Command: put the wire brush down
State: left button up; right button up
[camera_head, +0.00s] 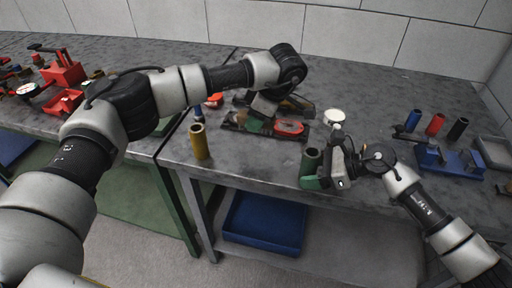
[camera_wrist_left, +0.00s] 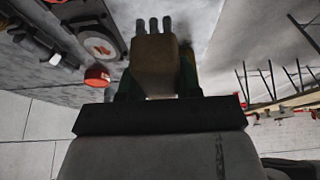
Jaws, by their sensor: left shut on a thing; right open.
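The wire brush (camera_wrist_left: 155,65) shows in the left wrist view as a tan block with grey bristle tufts at its far end. My left gripper (camera_wrist_left: 157,88) is shut on its near end. In the head view my left gripper (camera_head: 262,108) is over the back middle of the grey workbench (camera_head: 235,175), above or beside a dark tray (camera_head: 232,125) with red and green items. The brush is hard to make out there, and I cannot tell whether it touches anything.
A yellow cylinder (camera_head: 200,142) stands near the bench's left front edge. A white round piece (camera_head: 334,117) lies behind my right gripper. A blue fixture (camera_head: 448,161) and several coloured cylinders are at right.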

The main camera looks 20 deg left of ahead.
aim_at(274, 118)
pick_arm(q)
notch_tip(274, 118, down, 8)
jog(key=shift+f, duration=0.2)
dwell(0.3)
jog(key=o, duration=1)
jog(key=shift+f, duration=0.15)
jog(key=shift+o, duration=0.2)
jog(key=v, duration=1.2)
jog(key=shift+o, duration=0.5)
